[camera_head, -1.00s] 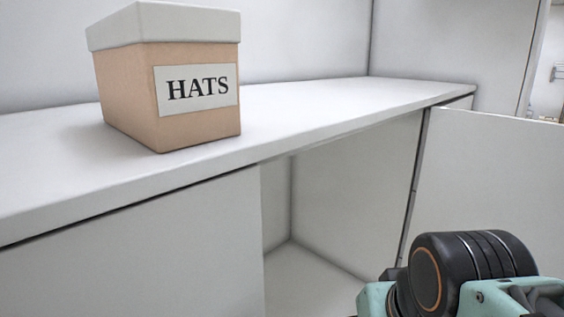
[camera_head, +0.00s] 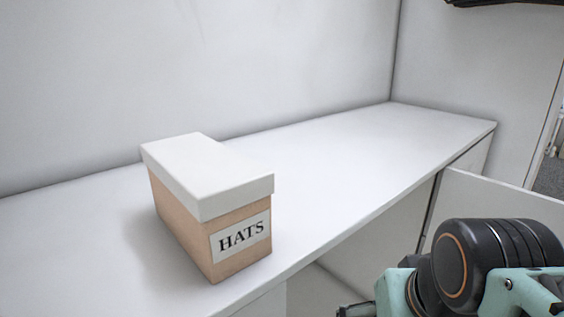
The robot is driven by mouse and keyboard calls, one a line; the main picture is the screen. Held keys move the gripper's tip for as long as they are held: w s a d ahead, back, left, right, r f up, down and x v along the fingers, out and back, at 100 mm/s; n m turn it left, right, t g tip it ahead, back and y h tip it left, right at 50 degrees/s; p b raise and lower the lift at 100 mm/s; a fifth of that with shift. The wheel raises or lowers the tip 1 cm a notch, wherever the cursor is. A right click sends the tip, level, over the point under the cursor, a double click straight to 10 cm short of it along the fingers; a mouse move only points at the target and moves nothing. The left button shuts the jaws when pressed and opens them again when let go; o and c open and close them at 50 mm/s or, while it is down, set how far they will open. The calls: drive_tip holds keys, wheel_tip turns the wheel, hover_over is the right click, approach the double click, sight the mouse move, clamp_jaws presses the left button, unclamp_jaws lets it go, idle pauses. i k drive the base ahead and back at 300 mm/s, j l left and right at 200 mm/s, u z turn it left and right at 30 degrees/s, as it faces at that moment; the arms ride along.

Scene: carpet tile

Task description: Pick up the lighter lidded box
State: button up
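A lidded box (camera_head: 187,226) stands upright on the white counter. It has a tan body, a white lid that is on, and a white label reading "HATS" on its front face. It is left of the picture's middle, near the counter's front edge. It is the only box in view. My arm's black and teal joint shows at the lower right, apart from the box and in front of the counter. My gripper's fingers are not in view.
The white counter (camera_head: 340,155) is bare to the right of the box, back to the wall. An open white panel (camera_head: 500,200) stands at the right, behind my arm. A dark object (camera_head: 500,3) shows at the top right edge, cut off.

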sight(214, 200)
drive_tip(key=k+j+u, duration=0.1)
drive_tip(key=u, duration=0.4)
drive_tip(key=k+j+u, duration=0.15)
drive_tip(key=u, duration=0.35)
drive_tip(key=k+j+z, duration=0.2)
drive_tip(key=j+z, duration=0.15)
drive_tip(key=j, duration=0.15)
drive_tip(key=k+j+z, duration=0.3)
drive_tip(key=j+z, duration=0.25)
drive_tip(key=u, duration=0.2)
drive_tip(key=k+l, duration=0.05)
